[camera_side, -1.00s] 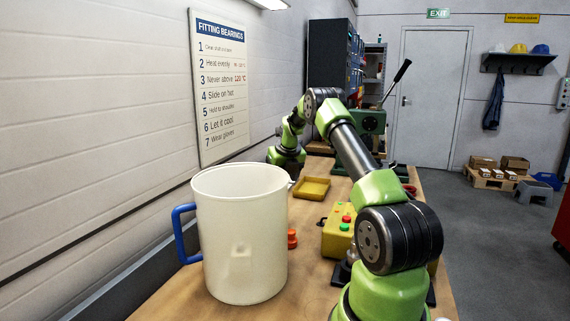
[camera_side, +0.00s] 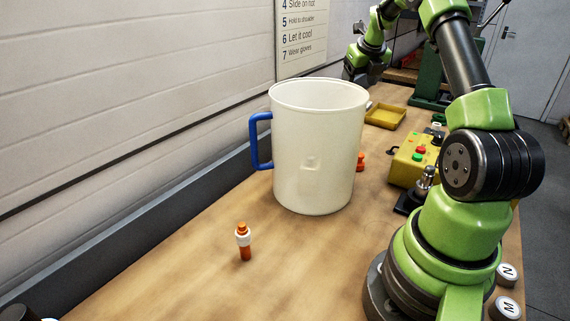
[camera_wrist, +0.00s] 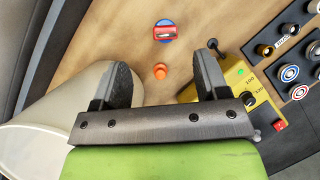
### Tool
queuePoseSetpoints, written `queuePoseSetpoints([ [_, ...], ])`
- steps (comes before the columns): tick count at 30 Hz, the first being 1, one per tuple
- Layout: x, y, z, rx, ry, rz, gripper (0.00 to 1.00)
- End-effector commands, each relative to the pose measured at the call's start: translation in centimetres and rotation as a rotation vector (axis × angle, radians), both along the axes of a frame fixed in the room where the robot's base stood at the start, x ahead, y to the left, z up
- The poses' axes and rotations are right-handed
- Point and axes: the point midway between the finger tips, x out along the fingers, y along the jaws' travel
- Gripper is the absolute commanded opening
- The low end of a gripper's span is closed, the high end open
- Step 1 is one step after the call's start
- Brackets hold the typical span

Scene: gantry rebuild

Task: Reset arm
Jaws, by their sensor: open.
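My gripper (camera_wrist: 162,72) is open in the wrist view, its two dark fingers well apart with nothing between them that I can see held. A small orange piece (camera_wrist: 160,71) shows on the bench beyond the gap. In the side view my green and black arm stands at the right and reaches over to the back of the bench. The fingers cannot be made out there.
A large cream jug (camera_side: 318,150) with a blue handle stands mid-bench. An orange-and-white bottle (camera_side: 244,242) stands on the near bench. A yellow control box (camera_side: 412,160) is right of the jug, a yellow tray (camera_side: 385,116) behind it. A red-and-blue round item (camera_wrist: 165,31) lies farther off.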

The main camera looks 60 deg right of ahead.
Motion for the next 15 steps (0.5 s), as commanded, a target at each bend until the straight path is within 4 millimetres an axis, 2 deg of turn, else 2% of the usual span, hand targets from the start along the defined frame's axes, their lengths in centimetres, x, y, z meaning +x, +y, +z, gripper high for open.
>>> queuePoseSetpoints([
  [5,5.7,3.1,2.0,-0.336,0.101,0.508,0.68],
  [6,7.2,4.1,2.7,-0.431,0.127,0.642,0.68],
  [8,9.0,6.0,4.0,-0.555,0.163,0.821,0.68],
  [10,9.3,8.3,5.7,-0.620,0.195,0.958,0.68],
  [14,8.7,12.5,8.2,-0.669,0.238,1.156,0.68],
  [15,8.3,14.1,9.1,-0.692,0.251,1.231,0.68],
])
